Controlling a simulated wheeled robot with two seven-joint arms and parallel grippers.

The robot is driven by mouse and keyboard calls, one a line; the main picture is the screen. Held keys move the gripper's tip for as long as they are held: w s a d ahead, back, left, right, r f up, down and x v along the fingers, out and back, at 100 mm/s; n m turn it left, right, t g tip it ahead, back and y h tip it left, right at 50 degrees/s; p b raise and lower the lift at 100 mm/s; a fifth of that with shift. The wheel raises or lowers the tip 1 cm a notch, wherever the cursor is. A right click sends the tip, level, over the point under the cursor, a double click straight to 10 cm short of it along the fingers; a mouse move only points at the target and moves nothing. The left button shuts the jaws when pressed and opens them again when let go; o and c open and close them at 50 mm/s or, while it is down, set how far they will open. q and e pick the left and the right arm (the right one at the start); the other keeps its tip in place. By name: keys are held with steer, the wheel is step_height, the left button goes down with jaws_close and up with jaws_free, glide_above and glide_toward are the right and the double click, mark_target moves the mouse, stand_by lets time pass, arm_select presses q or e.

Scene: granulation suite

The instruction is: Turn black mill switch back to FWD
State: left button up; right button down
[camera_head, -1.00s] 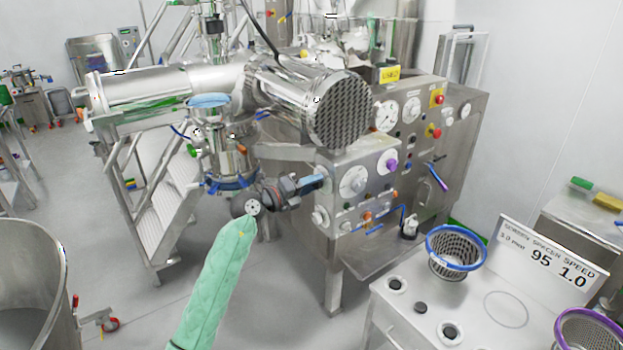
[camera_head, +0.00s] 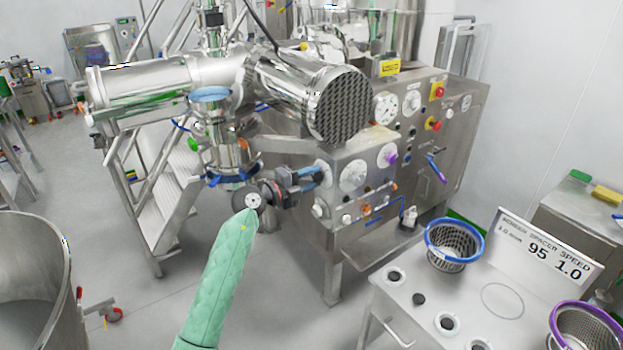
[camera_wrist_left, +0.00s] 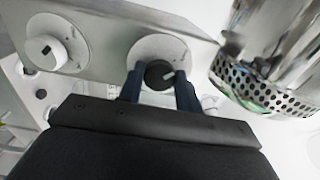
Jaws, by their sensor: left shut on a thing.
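The black mill switch (camera_wrist_left: 159,75) is a round black knob with a pale pointer mark. It sits on a round white dial plate (camera_wrist_left: 150,47) on the steel control box. In the left wrist view the pointer mark slants toward the upper right; the plate's lettering is too small to read. My left gripper (camera_wrist_left: 160,82) has its two dark blue fingers on either side of the knob, shut on it. In the head view my left gripper (camera_head: 316,177) is at the left side of the control box (camera_head: 350,215), and it hides the switch there. My right gripper is out of view.
A large white dial (camera_head: 353,176) and a purple knob (camera_head: 387,155) are close by on the box. A perforated steel cylinder (camera_head: 342,105) overhangs it. A blue-rimmed basket (camera_head: 453,245) and a sign (camera_head: 545,255) stand on the bench at right.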

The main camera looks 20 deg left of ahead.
arm_select(q)
steer(key=o, duration=1)
